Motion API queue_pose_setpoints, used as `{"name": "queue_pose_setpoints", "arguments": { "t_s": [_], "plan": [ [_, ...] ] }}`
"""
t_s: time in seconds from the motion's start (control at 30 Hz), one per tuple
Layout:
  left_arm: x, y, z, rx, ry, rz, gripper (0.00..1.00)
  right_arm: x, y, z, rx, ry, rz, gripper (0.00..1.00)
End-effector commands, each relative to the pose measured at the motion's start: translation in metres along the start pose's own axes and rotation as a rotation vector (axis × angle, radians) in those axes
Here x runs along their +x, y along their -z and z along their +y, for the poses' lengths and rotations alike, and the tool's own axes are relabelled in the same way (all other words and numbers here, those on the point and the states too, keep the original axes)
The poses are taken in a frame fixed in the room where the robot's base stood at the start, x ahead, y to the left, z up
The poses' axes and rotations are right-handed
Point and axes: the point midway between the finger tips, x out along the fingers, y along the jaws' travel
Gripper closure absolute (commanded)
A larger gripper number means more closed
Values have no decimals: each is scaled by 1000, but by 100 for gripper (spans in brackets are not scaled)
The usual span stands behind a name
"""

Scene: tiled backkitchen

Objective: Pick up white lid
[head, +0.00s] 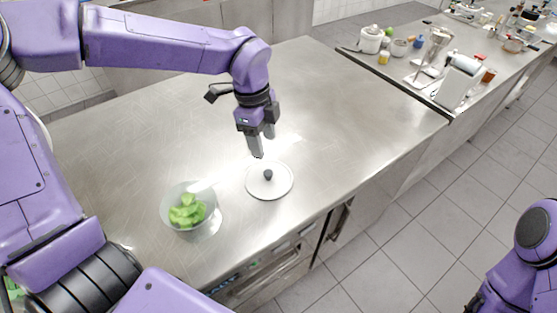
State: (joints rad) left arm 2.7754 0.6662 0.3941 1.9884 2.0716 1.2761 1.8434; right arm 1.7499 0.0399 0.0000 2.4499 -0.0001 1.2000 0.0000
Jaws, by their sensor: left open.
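The white lid (258,189) is round with a small dark knob (267,174) at its middle. It lies flat on the steel counter, near its front edge. My left gripper (262,150) points down just above and behind the lid, with its fingertips close to the knob. It is open and nothing shows between its fingers. I cannot tell whether a finger touches the lid. My right arm shows at the lower right edge, but its gripper is out of view.
A clear bowl (168,213) with green leaves (187,211) stands left of the lid on the steel counter (330,110). A second counter at the upper right holds a white pot (371,41), a white box (458,84) and several small items. The counter's right part is clear.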

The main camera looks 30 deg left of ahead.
Motion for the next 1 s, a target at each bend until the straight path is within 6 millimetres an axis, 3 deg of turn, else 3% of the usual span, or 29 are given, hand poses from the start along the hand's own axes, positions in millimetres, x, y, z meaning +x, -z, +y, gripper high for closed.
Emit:
{"name": "queue_pose_setpoints", "arguments": {
  "t_s": [0.2, 0.37, 0.6, 0.83, 0.87, 1.0],
  "plan": [
    [40, 2, -2, 5, -10, -3, 44, -8, 3, 1, 0, -1, -1, 57],
    [58, 2, 0, 6, -11, -4, 44, -15, 6, 2, 0, 0, -1, 57],
    [98, 0, 3, 4, -9, -3, 44, -26, 11, 2, 0, 0, 0, 57],
    [102, 0, 3, 4, -5, -1, 44, -25, 10, 2, 0, 0, 0, 57],
    [102, 0, 3, 4, -6, -1, 47, -25, 10, 2, 0, 0, 0, 57],
    [102, 0, 3, 4, -6, -1, 93, -25, 10, 2, 0, 0, 0, 57]
  ]
}}
